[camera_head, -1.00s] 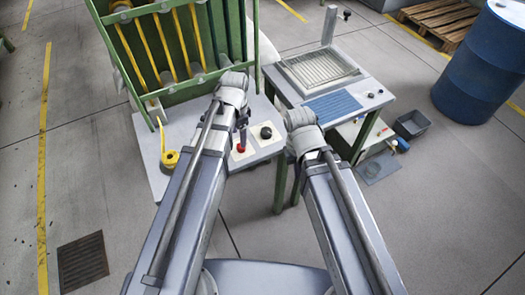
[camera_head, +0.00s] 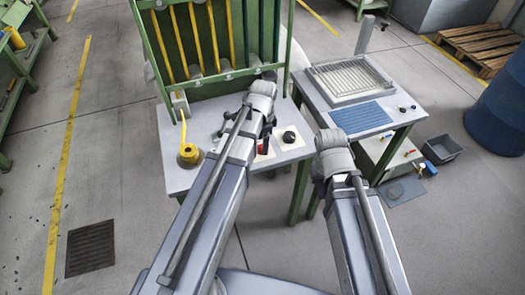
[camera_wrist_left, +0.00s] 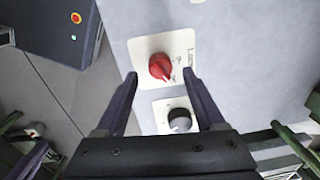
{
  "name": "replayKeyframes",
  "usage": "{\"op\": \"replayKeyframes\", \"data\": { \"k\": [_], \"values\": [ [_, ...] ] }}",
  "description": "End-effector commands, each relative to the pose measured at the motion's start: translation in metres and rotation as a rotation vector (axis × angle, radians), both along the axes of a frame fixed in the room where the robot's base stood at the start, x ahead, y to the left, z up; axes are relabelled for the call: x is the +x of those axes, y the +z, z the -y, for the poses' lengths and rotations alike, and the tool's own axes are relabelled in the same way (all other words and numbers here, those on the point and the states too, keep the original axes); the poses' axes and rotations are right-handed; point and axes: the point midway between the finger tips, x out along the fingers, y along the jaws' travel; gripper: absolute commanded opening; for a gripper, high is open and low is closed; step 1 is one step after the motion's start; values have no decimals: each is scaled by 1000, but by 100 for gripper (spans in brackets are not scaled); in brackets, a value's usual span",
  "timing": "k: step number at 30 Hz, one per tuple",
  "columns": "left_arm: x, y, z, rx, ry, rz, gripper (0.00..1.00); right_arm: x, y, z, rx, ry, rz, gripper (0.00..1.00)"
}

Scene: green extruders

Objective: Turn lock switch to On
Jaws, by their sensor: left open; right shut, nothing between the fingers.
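The lock switch looks to be a red rotary knob (camera_wrist_left: 160,67) on a white labelled plate in the left wrist view; its small markings are too blurred to read surely. In the head view the red knob (camera_head: 263,149) sits on the front of the grey tabletop, partly hidden by my left arm. My left gripper (camera_wrist_left: 160,74) is open, its fingertips on either side of the red knob in the picture; contact cannot be told. In the head view the left gripper (camera_head: 268,122) points down over the panel. My right gripper (camera_head: 318,184) is mostly hidden by its wrist, right of the panel.
A black knob (camera_head: 289,137) sits beside the red one and also shows in the left wrist view (camera_wrist_left: 180,120). A yellow spool (camera_head: 189,153) stands on the tabletop's left. A green rack (camera_head: 150,60) rises behind. A second table (camera_head: 350,95) stands to the right.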

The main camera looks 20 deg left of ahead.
Motion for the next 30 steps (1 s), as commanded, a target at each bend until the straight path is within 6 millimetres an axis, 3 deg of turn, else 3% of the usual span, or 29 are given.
{"op": "replayKeyframes", "data": {
  "k": [1,6,16,30],
  "values": [
    [0,-13,0,0,0,0,71,0,-13,0,0,0,0,0],
    [1,-25,-1,0,0,0,71,0,-25,0,0,0,0,0],
    [1,-25,-1,0,0,0,71,0,-25,0,0,0,0,0],
    [1,-25,-1,0,0,0,18,0,-25,0,0,0,0,0]
  ]
}}
